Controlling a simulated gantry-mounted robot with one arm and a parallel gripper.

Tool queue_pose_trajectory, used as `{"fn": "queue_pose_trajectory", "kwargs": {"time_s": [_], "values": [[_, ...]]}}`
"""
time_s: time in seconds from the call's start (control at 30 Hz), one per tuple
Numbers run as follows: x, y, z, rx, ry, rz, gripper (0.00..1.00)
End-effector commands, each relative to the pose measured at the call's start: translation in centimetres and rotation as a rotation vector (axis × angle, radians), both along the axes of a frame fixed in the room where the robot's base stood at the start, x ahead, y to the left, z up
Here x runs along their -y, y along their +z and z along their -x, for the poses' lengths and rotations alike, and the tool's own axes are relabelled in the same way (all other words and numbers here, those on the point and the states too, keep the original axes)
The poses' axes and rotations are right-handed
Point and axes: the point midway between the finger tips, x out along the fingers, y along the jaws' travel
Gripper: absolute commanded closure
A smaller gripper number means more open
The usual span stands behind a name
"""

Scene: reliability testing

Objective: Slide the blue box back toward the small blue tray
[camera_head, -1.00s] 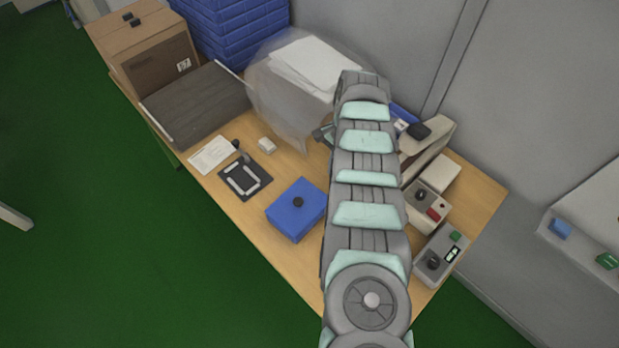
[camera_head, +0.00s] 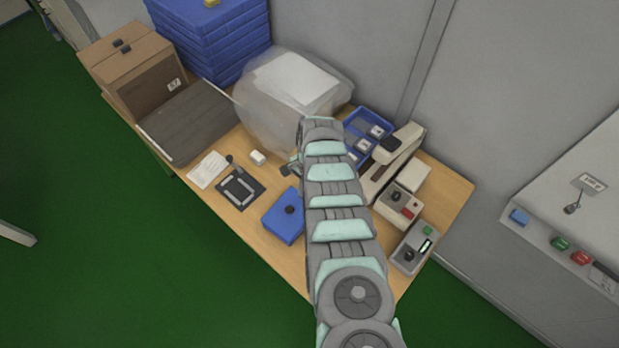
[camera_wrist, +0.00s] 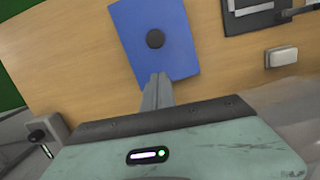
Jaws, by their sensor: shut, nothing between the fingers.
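The blue box (camera_head: 283,220) lies on the wooden table, with a round black knob on top. My arm hides its right side in the head view. In the wrist view the blue box (camera_wrist: 178,35) is just past my fingertips. My gripper (camera_head: 291,168) is at the box's back edge, shut and empty. Its fingers (camera_wrist: 158,80) overlap the box's near edge in the wrist view; I cannot tell whether they touch it. The small blue tray (camera_head: 381,120) stands at the back of the table, to the right of my arm, with small items inside.
A black frame plate (camera_head: 240,188), a white block (camera_head: 257,157) and a paper sheet (camera_head: 207,169) lie left of the box. A clear bag (camera_head: 262,115) stands behind. Grey control boxes (camera_head: 411,247) stand at right. Table shows bare in front of the box.

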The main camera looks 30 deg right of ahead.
Motion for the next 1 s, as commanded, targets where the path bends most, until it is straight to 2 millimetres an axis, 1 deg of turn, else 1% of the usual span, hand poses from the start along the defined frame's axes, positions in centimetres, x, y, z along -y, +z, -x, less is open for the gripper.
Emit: {"fn": "queue_pose_trajectory", "kwargs": {"time_s": [0.03,0.1,0.13,0.73,1.0], "values": [[-0.7,0.8,0.2,0.0,0.001,-0.002,1.0],[-1.2,0.1,0.4,-0.001,0.001,-0.003,1.0],[-1.4,0.0,0.5,-0.002,0.001,-0.004,1.0],[-5.1,0.1,1.6,0.0,-0.001,-0.001,1.0],[-5.1,-0.5,1.6,-0.002,0.0,-0.002,1.0]]}}
